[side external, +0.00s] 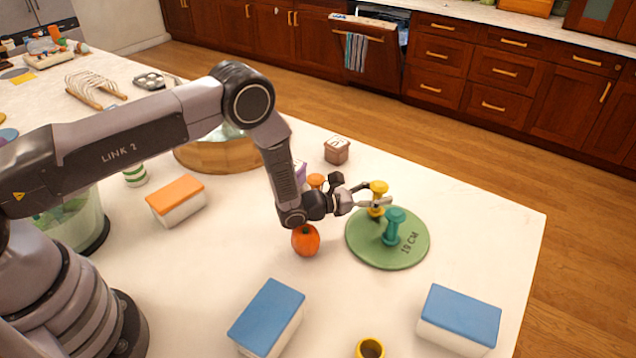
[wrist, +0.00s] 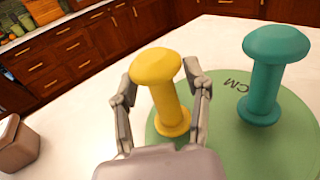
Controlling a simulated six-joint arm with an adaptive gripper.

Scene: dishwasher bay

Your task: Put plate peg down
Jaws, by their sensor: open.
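A green round plate marked "19 CM" (side external: 372,250) lies flat on the white counter. Two pegs stand upright on it: a yellow peg (side external: 378,190) near its far edge and a teal peg (side external: 393,226) nearer its middle. In the wrist view the yellow peg (wrist: 158,88) stands between my fingers, and the teal peg (wrist: 268,80) is to the right. My gripper (side external: 378,196) is open around the yellow peg, with a finger on each side. The peg's base appears to rest on the plate (wrist: 235,150). Whether a finger touches the peg is unclear.
An orange pumpkin-like object (side external: 306,240) sits left of the plate, below my wrist. A brown box (side external: 337,151) stands behind. Blue-topped blocks (side external: 460,318) (side external: 268,316) and a yellow ring-like cup (side external: 370,348) are in front. The counter right of the plate is clear to its edge.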

